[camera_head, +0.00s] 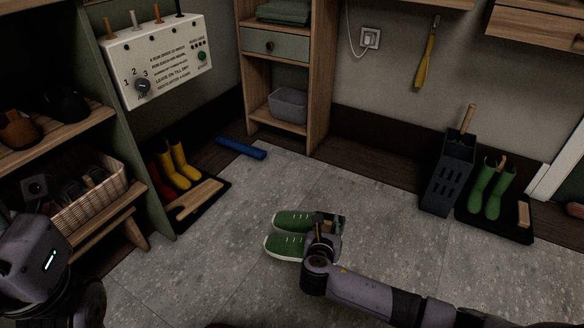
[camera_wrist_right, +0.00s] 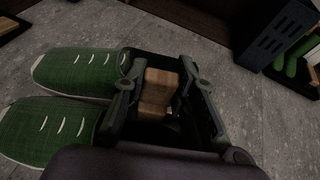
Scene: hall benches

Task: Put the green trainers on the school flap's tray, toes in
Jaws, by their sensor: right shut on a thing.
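The pair of green trainers (camera_head: 290,232) with white laces and soles is side by side in the middle of the floor area, toes to the left. My right gripper (camera_head: 322,228) is at their heel end. In the right wrist view the gripper (camera_wrist_right: 165,95) is shut on a wooden grip block (camera_wrist_right: 158,90) at the heels of the trainers (camera_wrist_right: 80,75). The heels are partly hidden by the fingers. I cannot tell if the soles touch the floor. My left arm shows at the left edge, without clear fingers. I cannot identify the school flap or its tray.
A black tray (camera_head: 210,207) with yellow boots (camera_head: 178,165) is at the left. A blue roll (camera_head: 241,148) lies beyond it. A dark slotted bin (camera_head: 448,172) and a tray with green boots (camera_head: 490,187) stand right. A basket (camera_head: 85,192) sits on the left bench. Floor between is clear.

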